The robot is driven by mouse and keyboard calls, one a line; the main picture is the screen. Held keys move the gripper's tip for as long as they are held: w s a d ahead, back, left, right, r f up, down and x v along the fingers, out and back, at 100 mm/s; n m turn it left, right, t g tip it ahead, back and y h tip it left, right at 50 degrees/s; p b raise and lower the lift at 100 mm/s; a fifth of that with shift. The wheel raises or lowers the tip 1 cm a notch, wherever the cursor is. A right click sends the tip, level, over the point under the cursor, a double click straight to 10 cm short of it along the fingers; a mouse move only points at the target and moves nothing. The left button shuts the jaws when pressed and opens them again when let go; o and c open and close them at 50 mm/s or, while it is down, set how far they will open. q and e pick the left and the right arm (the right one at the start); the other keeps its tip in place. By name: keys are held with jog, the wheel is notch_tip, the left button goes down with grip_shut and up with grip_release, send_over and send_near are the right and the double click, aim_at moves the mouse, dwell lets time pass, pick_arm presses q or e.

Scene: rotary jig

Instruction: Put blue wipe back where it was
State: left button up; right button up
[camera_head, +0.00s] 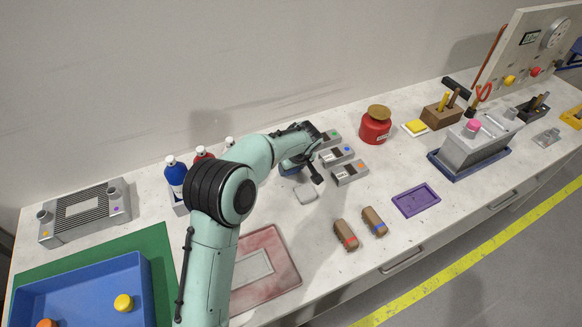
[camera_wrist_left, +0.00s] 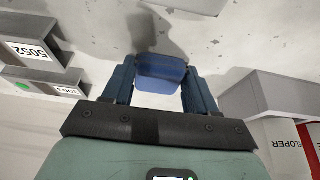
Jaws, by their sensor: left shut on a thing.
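The blue wipe (camera_wrist_left: 160,74) is between the two fingers of my left gripper (camera_wrist_left: 158,84) in the left wrist view. The gripper is shut on it, with the pale worktop below. A shadow falls on the worktop just beyond the wipe; I cannot tell whether the wipe touches the surface. In the head view my left arm reaches over the table to the middle, and the hand hides most of the wipe. A pale grey wipe (camera_head: 306,194) lies flat just in front of the hand. My right gripper is not in view.
Small labelled grey boxes (camera_head: 350,173) stand right of the hand; bottles (camera_head: 175,172) in a grey holder stand left. A red can (camera_head: 375,127) is behind right. A purple tray (camera_head: 416,200) and two brown rolls (camera_head: 346,235) lie in front. Worktop between them is clear.

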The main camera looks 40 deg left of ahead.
pick_arm(q)
jog(key=shift+d+f, duration=0.1)
jog(key=shift+f, duration=0.1)
jog(key=o, duration=0.9)
jog(key=shift+o, duration=0.2)
jog(key=shift+r, duration=0.2)
jog(key=shift+r, duration=0.3)
jog(key=v, duration=1.1)
jog(key=shift+s+d+r, duration=0.15)
jog(key=shift+r, duration=0.05)
